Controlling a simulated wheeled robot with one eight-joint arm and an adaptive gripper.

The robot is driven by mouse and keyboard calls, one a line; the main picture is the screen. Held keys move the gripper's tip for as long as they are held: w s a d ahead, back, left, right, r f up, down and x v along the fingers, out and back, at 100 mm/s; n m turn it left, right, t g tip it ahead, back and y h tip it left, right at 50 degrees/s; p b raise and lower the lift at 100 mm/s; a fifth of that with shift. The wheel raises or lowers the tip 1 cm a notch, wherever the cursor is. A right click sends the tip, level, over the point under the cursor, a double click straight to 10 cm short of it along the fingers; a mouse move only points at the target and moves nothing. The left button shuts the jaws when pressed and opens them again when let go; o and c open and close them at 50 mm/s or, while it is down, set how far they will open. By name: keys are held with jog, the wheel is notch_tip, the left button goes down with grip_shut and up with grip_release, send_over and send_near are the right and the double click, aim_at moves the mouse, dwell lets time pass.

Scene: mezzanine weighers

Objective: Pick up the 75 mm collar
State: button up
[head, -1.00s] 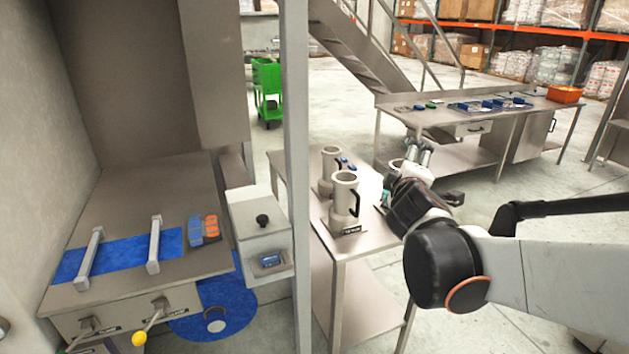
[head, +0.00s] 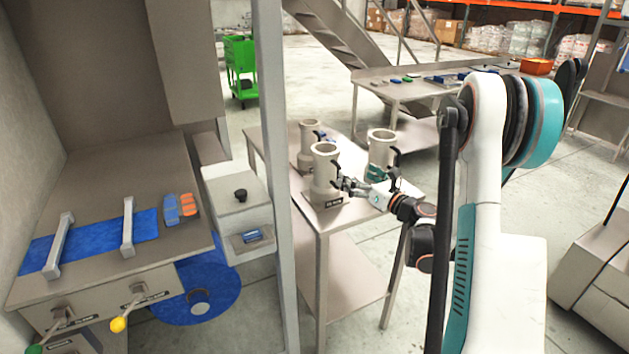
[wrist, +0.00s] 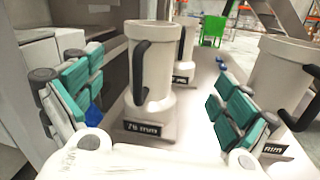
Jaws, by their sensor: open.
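The 75 mm collar (head: 324,160) is a pale upright cylinder with a wide rim and a black side handle. It stands at the near end of a steel table. In the wrist view the collar (wrist: 153,62) is straight ahead, its handle facing me, above a dark label (wrist: 143,128) that appears to read 75 mm. My gripper (head: 349,186) is low beside the collar's right side in the head view. In the wrist view my gripper (wrist: 158,100) is open, its teal-padded fingers spread to either side of the collar and apart from it.
A second similar collar (head: 306,150) stands behind, and a third (head: 381,146) to the right; in the wrist view the third (wrist: 284,75) is close to my right finger.

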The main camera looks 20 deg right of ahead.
aim_at(334, 177)
notch_tip(334, 177, down, 5)
jog(key=n+y, duration=0.1)
jog(key=n, duration=0.2)
jog(key=shift+g, duration=0.4)
jog(key=b+x, duration=0.1)
jog(key=x, duration=0.3)
jog(key=b+x, duration=0.1)
jog(key=x, duration=0.3)
jog(key=shift+s+a, duration=0.15)
jog(key=shift+a, duration=0.05)
jog(key=b+x, duration=0.1)
jog(key=x, duration=0.3)
jog(key=shift+f+b, duration=0.2)
jog(key=shift+b, duration=0.2)
jog(key=shift+w+a+r, duration=0.1)
jog(key=shift+w+r, duration=0.05)
jog(key=shift+w, duration=0.35)
jog(key=c, duration=1.6)
